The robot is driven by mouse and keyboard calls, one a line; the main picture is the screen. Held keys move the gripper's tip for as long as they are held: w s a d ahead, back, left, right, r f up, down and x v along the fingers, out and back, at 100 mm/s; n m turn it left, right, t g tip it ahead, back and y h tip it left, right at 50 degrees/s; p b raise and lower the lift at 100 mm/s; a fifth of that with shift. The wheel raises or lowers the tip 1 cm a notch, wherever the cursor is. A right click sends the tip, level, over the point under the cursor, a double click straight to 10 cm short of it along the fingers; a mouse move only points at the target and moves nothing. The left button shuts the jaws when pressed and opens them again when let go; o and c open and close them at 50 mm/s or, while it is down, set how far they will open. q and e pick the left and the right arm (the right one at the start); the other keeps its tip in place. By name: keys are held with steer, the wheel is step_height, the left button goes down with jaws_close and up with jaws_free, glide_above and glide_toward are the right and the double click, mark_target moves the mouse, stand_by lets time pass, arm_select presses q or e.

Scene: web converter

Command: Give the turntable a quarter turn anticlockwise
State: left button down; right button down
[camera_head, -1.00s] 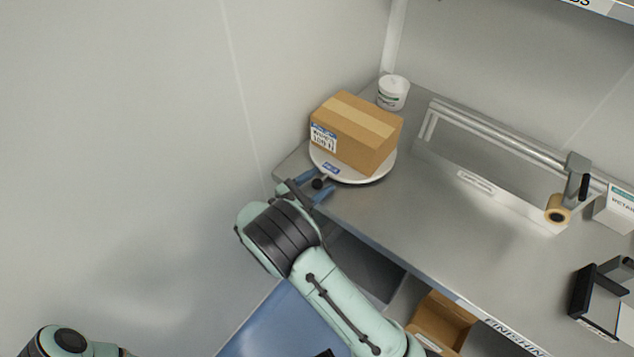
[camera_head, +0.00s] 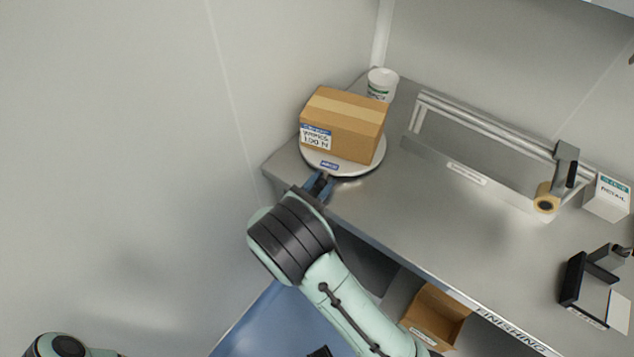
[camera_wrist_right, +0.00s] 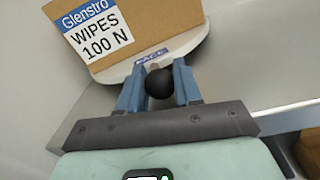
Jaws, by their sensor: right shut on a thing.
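The turntable (camera_head: 358,169) is a round white disc with a blue label, at the far left end of the grey bench. A brown cardboard box (camera_head: 343,125) marked "WIPES 100 N" stands on it. My right gripper (camera_head: 321,179) is at the front edge of the turntable. In the right wrist view, its blue fingers (camera_wrist_right: 158,84) are shut on a black knob (camera_wrist_right: 159,84) at the turntable's rim, by the blue label. The box (camera_wrist_right: 130,25) shows above it there.
A white tub (camera_head: 382,84) stands behind the box. A metal frame (camera_head: 480,150) with a tape roll (camera_head: 546,198) runs along the back right. A white carton (camera_head: 606,197) and a black device (camera_head: 594,287) stand at the right. The middle of the bench is clear.

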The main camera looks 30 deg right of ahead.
steer(key=c, duration=0.8)
jaws_free()
steer(key=b+v, duration=0.1)
steer(key=v, duration=1.2)
steer(key=shift+s+a, duration=0.1)
steer(key=shift+a, duration=0.1)
